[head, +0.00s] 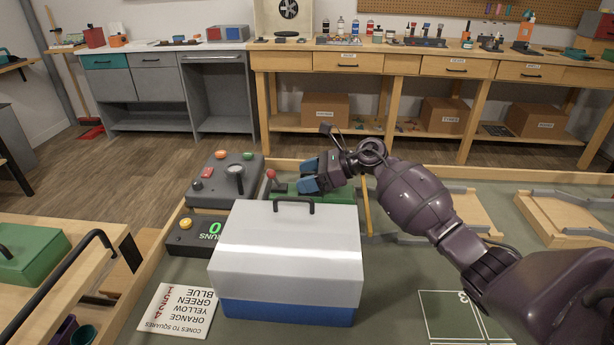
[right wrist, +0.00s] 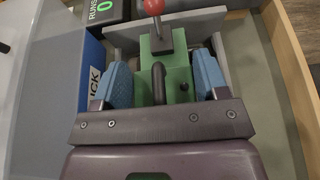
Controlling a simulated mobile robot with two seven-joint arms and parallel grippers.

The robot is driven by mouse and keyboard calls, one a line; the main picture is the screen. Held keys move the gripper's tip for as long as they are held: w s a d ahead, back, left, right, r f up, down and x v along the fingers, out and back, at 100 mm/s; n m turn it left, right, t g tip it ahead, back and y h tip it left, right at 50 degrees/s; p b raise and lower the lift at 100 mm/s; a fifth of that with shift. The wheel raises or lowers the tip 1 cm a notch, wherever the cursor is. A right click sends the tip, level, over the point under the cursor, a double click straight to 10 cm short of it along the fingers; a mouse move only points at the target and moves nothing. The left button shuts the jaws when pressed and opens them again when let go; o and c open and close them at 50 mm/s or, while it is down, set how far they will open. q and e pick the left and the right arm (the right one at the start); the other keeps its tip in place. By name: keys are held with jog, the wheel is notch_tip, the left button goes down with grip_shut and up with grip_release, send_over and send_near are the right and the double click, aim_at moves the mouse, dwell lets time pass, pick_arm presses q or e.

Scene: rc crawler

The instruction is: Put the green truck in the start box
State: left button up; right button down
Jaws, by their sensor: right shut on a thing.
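The green truck (right wrist: 178,75) shows in the right wrist view as a green body with a black bar on top, between my two blue fingers. In the head view, green (head: 330,194) shows low behind the grey-and-blue case, which hides much of it. My right gripper (head: 309,176) reaches in from the right, and is shut on the truck in the wrist view (right wrist: 164,82). Grey walls (right wrist: 210,20) stand around the truck in the wrist view, apparently the start box. A red-knobbed lever (right wrist: 154,8) stands at the truck's far end. My left gripper is out of view.
A large grey case (head: 290,240) with a blue base stands in front of the gripper. A control box (head: 225,180) and a run counter (head: 195,238) stand at left. A printed card (head: 178,309) lies in front. Wooden ramps (head: 455,215) stand at right.

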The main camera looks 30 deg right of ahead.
jog(key=shift+s+f, duration=0.15)
jog(key=shift+f, duration=0.6)
jog(key=shift+c, duration=0.7)
grip_release()
jog(key=shift+f, duration=0.1)
jog(key=shift+r, duration=0.6)
jog(key=shift+r+p, duration=0.35)
jog(key=shift+r, duration=0.35)
jog(key=v, duration=1)
jog(key=shift+d+f+p, duration=0.2)
jog(key=shift+f+p, duration=0.05)
jog(key=shift+p, duration=0.05)
jog(key=shift+v, duration=0.75)
